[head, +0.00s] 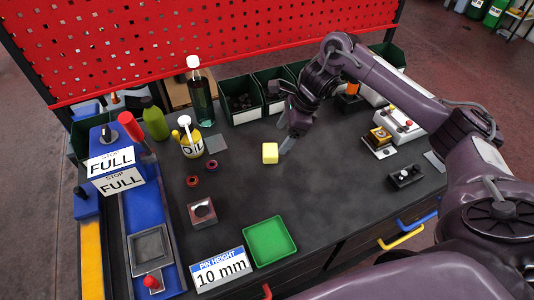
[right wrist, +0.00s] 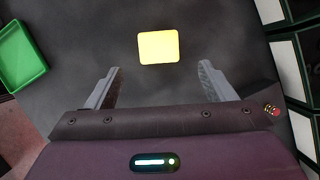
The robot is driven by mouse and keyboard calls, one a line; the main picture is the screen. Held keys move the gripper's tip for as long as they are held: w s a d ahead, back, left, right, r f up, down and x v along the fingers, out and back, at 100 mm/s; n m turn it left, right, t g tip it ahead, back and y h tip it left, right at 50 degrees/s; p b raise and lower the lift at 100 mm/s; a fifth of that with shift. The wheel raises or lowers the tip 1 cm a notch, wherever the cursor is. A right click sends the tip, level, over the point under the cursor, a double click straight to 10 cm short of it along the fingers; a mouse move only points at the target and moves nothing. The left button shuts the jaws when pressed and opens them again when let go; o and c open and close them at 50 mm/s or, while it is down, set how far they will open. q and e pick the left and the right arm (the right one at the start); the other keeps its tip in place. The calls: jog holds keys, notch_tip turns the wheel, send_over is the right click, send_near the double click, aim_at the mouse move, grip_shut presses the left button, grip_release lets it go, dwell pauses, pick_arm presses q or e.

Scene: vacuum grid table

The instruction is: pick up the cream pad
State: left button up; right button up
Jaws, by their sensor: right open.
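The cream pad (head: 270,153) is a small pale yellow block lying on the dark table top. In the right wrist view the cream pad (right wrist: 158,47) lies ahead of the fingers, roughly midway between them and beyond their tips. My right gripper (head: 287,140) is just to the right of the pad in the head view, pointing down. In the right wrist view my right gripper (right wrist: 160,78) has its two fingers wide apart with nothing between them. My left gripper is not in view.
A green tray (head: 270,241) sits at the front. An oil bottle (head: 190,140) and a grey square (head: 216,143) are left of the pad. Dark bins (head: 241,113) stand behind. The table around the pad is clear.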

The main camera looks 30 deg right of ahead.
aim_at(272, 149)
jog(key=shift+x, duration=0.95)
jog(key=shift+s+a+f, duration=0.1)
jog(key=shift+a+f, duration=0.15)
jog(key=shift+a, duration=0.05)
jog(key=p+x, duration=0.1)
jog(key=x, duration=0.1)
jog(key=p+x, duration=0.1)
jog(key=x, duration=0.1)
jog(key=shift+w+a+f, duration=0.1)
jog(key=shift+w+f, duration=0.2)
jog(key=c, duration=1.1)
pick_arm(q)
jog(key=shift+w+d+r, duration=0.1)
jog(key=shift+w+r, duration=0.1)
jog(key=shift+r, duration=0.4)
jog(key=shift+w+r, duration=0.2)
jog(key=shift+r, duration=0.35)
pick_arm(e)
jog(key=shift+r, duration=0.1)
